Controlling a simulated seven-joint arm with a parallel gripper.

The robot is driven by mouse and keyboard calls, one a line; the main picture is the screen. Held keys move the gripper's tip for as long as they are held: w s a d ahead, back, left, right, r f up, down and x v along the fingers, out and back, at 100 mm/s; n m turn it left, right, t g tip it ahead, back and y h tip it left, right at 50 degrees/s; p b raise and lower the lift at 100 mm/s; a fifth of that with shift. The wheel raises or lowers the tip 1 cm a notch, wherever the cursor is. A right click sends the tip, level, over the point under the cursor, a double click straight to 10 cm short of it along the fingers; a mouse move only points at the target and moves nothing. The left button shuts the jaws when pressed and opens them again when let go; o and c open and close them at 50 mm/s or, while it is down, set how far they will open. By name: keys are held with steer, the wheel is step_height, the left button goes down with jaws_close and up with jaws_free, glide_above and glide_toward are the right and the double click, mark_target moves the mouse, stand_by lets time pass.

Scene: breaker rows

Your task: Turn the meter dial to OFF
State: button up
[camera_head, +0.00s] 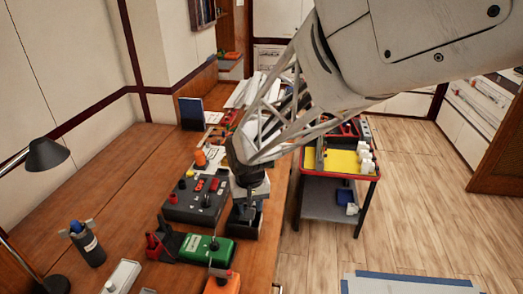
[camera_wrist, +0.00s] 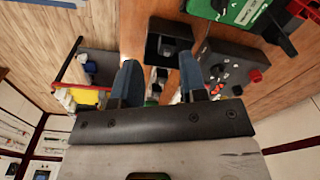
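A green meter (camera_head: 205,250) with a black dial (camera_head: 214,245) on its face lies on the wooden bench, in front and to the left of my gripper (camera_head: 244,212). The dial's setting is too small to read. Part of the green meter (camera_wrist: 238,10) also shows at the top edge of the wrist view. My gripper points down over a small black open tray (camera_head: 262,226). In the wrist view my gripper's two fingers (camera_wrist: 160,82) stand apart, with no object clearly held between them. My gripper is apart from the meter.
A dark control box (camera_head: 185,208) with knobs and red switches sits left of my gripper. An orange block (camera_head: 222,284), a dark bottle (camera_head: 88,243) and a desk lamp (camera_head: 46,155) are also on the bench. A cart with a yellow tray (camera_head: 342,162) stands right of the bench.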

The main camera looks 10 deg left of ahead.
steer(key=n, duration=0.1)
glide_above(213, 240)
steer(key=shift+g, duration=0.3)
step_height(213, 240, down, 9)
steer(key=shift+r, duration=0.2)
steer(key=shift+f, duration=0.15)
steer(key=shift+f, duration=3.75)
jaws_close()
